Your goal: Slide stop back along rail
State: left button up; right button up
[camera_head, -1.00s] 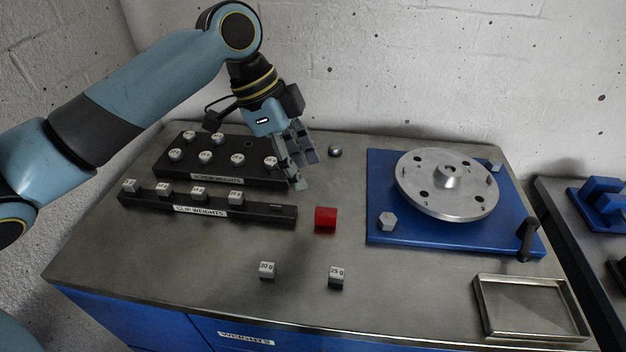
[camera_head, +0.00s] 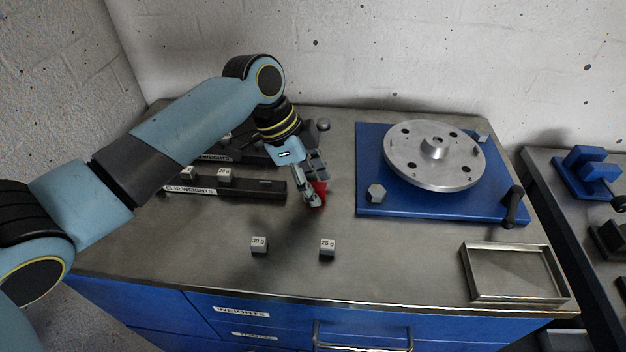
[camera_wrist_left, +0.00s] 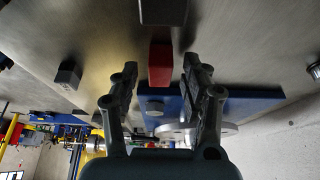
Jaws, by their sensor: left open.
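A red block (camera_head: 320,187), which looks like the stop, sits just off the right end of the black clip-weights rail (camera_head: 262,190). I cannot tell if it is joined to the rail. My left gripper (camera_head: 315,203) is open and points down at the red block, partly hiding it in the head view. In the left wrist view the red block (camera_wrist_left: 160,65) shows between the lines of the two open fingers (camera_wrist_left: 157,80), near the dark rail end (camera_wrist_left: 162,12). I cannot tell if a finger touches it. My right gripper is not in view.
A 30 g weight (camera_head: 259,245) and a 25 g weight (camera_head: 327,247) stand on the bench in front. The rotor disc (camera_head: 405,165) sits over a blue base (camera_head: 400,206) to the right. A metal tray (camera_head: 525,300) lies at front right. My arm covers part of the weight racks.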

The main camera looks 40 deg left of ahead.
pick_arm(q)
grip_shut()
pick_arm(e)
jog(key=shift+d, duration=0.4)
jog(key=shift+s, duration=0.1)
pick_arm(q)
jog(key=shift+w, duration=0.1)
jog(key=w+a+b, duration=0.1)
jog(key=w, duration=0.2)
jog(key=w+a+b, duration=0.1)
jog(key=w+a, duration=0.1)
jog(key=w, duration=0.1)
jog(key=w+a+b, duration=0.1)
jog(key=w+a, duration=0.1)
jog(key=shift+w+a, duration=0.25)
jog(key=shift+w, duration=0.15)
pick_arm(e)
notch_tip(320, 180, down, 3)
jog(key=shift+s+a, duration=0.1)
